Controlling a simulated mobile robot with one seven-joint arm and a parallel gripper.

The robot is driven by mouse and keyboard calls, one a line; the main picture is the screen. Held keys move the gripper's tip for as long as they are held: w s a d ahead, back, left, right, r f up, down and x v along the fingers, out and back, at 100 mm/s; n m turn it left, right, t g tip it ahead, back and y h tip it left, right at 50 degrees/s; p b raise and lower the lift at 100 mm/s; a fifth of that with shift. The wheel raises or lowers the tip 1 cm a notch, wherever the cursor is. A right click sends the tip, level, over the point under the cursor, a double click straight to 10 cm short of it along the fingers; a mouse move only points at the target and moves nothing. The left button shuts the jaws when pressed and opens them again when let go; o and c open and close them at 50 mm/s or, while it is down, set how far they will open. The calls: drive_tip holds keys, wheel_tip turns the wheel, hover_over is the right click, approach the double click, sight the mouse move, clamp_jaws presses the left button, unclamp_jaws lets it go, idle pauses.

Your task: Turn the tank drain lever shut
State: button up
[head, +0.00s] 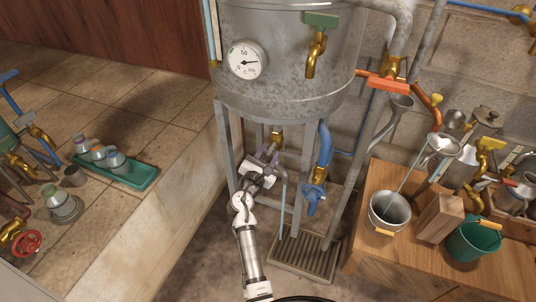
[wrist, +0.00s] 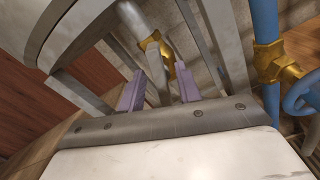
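The grey metal tank (head: 290,75) stands on legs, and a brass valve (head: 277,138) hangs on the pipe beneath it. My gripper (head: 268,153) is under the tank, just below this valve. In the wrist view its two pale purple fingers (wrist: 159,72) stand apart, with nothing seen gripped between them. The brass valve (wrist: 152,42) shows ahead of and between the fingertips.
A blue pipe with a blue handwheel (head: 313,192) is right of my gripper. Tank legs (head: 223,150) stand close around it. A floor grate (head: 300,258) lies below. A wooden bench (head: 375,255) with a bucket (head: 388,212) stands at right.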

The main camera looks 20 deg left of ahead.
clamp_jaws()
drive_tip(key=shift+f+m, duration=0.1)
drive_tip(key=shift+m, duration=0.2)
drive_tip(key=m+b, duration=0.2)
drive_tip(key=shift+d+f+m, duration=0.1)
drive_tip(key=shift+f+m, duration=0.05)
drive_tip(key=shift+m, duration=0.15)
drive_tip(key=shift+d+f+m+b, duration=0.1)
drive_tip(key=shift+f+m+b, duration=0.05)
drive_tip(key=shift+m+b, duration=2.4)
drive_tip(key=shift+d+f+m+b, duration=0.1)
drive_tip(key=shift+m+b, duration=2)
drive_tip(key=shift+m, duration=0.85)
